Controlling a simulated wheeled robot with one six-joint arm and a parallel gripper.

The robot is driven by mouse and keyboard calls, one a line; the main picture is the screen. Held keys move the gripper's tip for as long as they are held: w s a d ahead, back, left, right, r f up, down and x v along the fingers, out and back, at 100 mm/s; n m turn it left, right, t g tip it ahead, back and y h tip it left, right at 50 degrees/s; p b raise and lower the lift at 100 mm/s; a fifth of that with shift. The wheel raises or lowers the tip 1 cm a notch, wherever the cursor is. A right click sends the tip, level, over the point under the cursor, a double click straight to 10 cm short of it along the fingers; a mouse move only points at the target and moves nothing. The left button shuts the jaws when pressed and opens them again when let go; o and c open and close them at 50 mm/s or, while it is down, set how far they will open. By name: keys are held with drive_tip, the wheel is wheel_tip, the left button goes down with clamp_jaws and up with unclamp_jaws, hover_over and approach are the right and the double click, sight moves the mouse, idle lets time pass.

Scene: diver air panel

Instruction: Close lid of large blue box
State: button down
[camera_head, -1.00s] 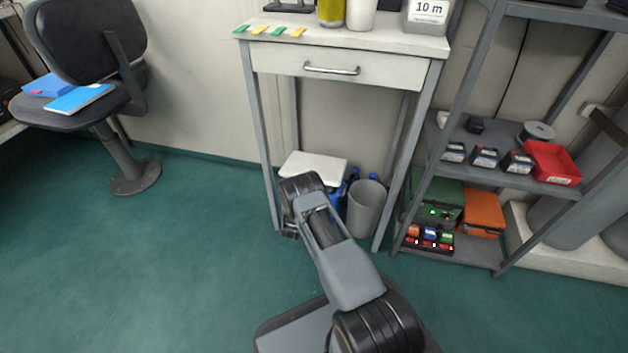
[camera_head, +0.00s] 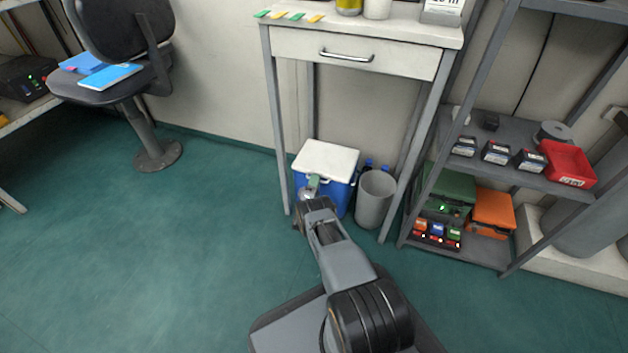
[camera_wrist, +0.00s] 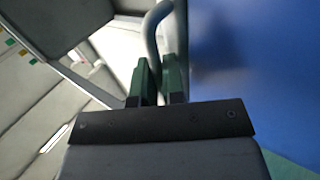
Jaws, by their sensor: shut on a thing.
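The large blue box (camera_head: 339,196) stands on the floor under the drawer table. Its white lid (camera_head: 328,158) lies over its top; I cannot tell whether it is fully down. My gripper (camera_head: 314,183) is at the front of the box, just below the lid's front edge. In the wrist view its green fingers (camera_wrist: 160,78) are shut on a bent grey bar (camera_wrist: 152,35), which looks like a handle. The blue box wall (camera_wrist: 250,75) fills the right of that view. My arm hides part of the box front.
A grey bin (camera_head: 375,200) stands right of the box, with blue bottles (camera_head: 376,167) behind it. Table legs (camera_head: 279,150) flank the space. A shelf rack (camera_head: 480,120) with cases stands at right. A chair (camera_head: 118,85) is at left. The floor (camera_head: 150,240) at left is clear.

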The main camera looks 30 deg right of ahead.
drive_tip(key=shift+f, duration=0.1)
drive_tip(key=c, duration=1.5)
unclamp_jaws()
drive_tip(key=p+v, duration=0.1)
drive_tip(key=v, duration=1.2)
drive_tip(key=shift+s+a, duration=0.2)
drive_tip(key=shift+s, duration=0.05)
drive_tip(key=shift+f, duration=0.1)
